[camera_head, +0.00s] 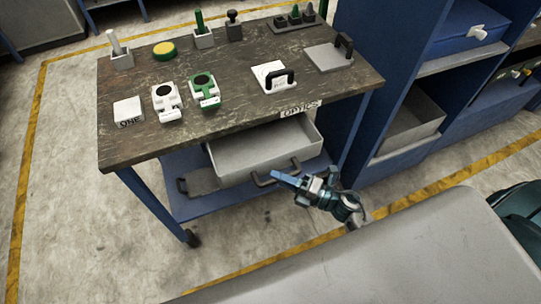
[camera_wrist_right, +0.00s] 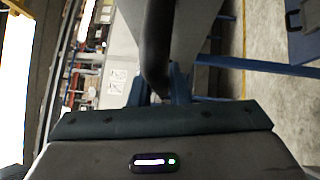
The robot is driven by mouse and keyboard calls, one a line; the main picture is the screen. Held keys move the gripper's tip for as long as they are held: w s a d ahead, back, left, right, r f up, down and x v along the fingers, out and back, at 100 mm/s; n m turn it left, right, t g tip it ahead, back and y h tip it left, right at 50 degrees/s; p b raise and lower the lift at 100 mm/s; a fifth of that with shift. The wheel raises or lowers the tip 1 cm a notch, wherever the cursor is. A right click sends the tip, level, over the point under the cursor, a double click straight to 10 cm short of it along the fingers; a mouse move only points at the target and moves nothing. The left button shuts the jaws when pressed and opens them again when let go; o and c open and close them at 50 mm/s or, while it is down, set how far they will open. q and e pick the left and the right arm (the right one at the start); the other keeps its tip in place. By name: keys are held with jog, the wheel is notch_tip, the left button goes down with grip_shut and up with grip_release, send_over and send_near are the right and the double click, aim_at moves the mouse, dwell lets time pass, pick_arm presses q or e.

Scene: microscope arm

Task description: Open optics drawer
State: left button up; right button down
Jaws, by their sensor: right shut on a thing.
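The optics drawer (camera_head: 262,150) is a pale grey open-topped box under the workbench's front edge, below the "OPTICS" label (camera_head: 299,110). It stands pulled out, and the visible part of its inside looks empty. Its dark handle (camera_head: 262,182) is on the front face. My right gripper (camera_head: 279,177) is at this handle, its blue fingers partly covering it. In the right wrist view the dark handle bar (camera_wrist_right: 157,45) runs down between the blue fingers of my right gripper (camera_wrist_right: 158,88), which is shut on it. My left gripper is not in view.
The workbench (camera_head: 140,75) carries white and green microscope parts, a yellow-green disc (camera_head: 164,50), holders and plates with black handles. A blue shelf unit (camera_head: 375,80) stands right. Floor in front is clear.

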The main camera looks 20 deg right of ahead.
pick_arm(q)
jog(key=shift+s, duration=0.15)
pick_arm(e)
jog(key=shift+s+d, duration=0.1)
jog(key=shift+s, duration=2.6)
jog(key=c, duration=1.4)
grip_release()
jog(key=shift+o, duration=0.2)
